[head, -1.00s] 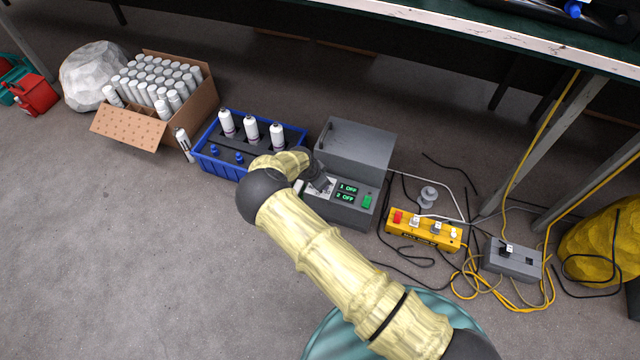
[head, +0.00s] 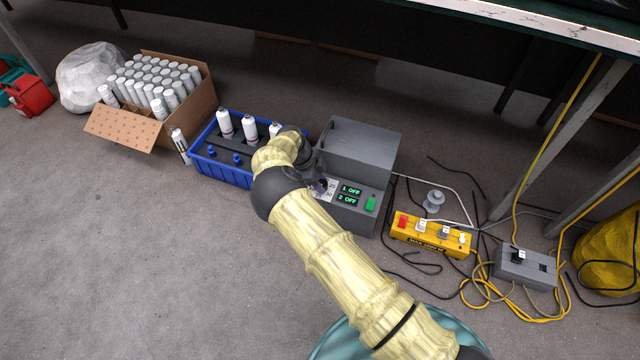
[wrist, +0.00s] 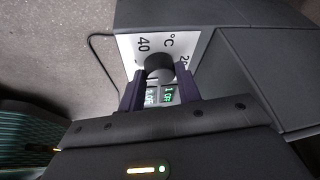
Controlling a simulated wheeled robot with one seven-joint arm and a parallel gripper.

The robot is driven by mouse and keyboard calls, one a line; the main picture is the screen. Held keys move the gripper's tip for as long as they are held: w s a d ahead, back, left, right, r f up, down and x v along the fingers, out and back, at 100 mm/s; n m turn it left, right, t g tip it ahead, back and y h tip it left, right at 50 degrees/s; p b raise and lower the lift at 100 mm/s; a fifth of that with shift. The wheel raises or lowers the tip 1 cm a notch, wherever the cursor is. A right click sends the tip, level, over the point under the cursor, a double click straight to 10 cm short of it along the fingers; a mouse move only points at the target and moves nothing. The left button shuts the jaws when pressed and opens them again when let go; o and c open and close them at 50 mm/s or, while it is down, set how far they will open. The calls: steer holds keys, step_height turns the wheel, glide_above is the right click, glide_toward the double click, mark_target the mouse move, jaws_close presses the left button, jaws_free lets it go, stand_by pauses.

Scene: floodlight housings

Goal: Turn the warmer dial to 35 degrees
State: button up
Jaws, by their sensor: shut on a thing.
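The warmer is a grey box (head: 358,150) on the floor. Its front panel has a white dial plate (head: 331,188) at the left and green readouts (head: 349,190) "1 OFF" and "2 OFF". In the wrist view, the dark round dial knob (wrist: 159,67) stands before the white plate (wrist: 190,45), marked 40, °C and a partly hidden number beginning with 2. My gripper (wrist: 160,77) is shut on the knob, one finger on each side. I cannot make out the dial's pointer or setting. In the head view my arm hides most of the gripper.
A blue crate (head: 222,172) with white bottles stands close left of the warmer. A green switch (head: 370,204) is on its panel. A yellow power strip (head: 432,236), cables and a grey switch box (head: 525,267) lie to the right. The floor in front left is clear.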

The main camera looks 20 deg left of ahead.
steer(key=shift+a+m, duration=0.2)
steer(key=shift+m, duration=0.2)
steer(key=o, duration=1)
steer(key=shift+c, duration=0.2)
steer(key=shift+d, duration=0.1)
steer(key=p+v, duration=0.8)
steer(key=v, duration=0.9)
steer(key=shift+w, duration=0.15)
steer(key=shift+r, duration=0.15)
